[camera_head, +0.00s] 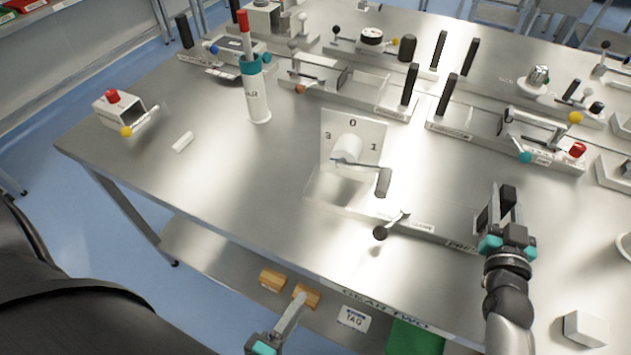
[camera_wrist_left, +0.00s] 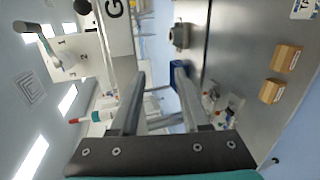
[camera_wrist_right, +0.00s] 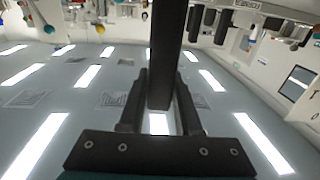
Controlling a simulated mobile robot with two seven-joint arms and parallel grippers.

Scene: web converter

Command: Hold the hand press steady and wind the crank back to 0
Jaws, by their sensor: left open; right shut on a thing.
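The hand press has a white upright plate (camera_head: 367,132) with 0 at the top, 3 at left and 1 at right. Its crank has a white hub (camera_head: 347,149) and a grey handle (camera_head: 383,182) at the lower right, below the 1. The plate (camera_wrist_left: 60,52) and crank handle (camera_wrist_left: 27,27) also show in the left wrist view. My right gripper (camera_head: 508,222) is shut on a black upright post (camera_head: 508,196) at the right end of the press base; the post (camera_wrist_right: 165,60) shows between its fingers. My left gripper (camera_head: 292,312) is open and empty, low before the table's front edge.
A clamp lever with a black knob (camera_head: 380,233) sticks out in front of the press. A white cylinder with a red top (camera_head: 257,95) stands behind left. Several fixtures with black posts fill the back.

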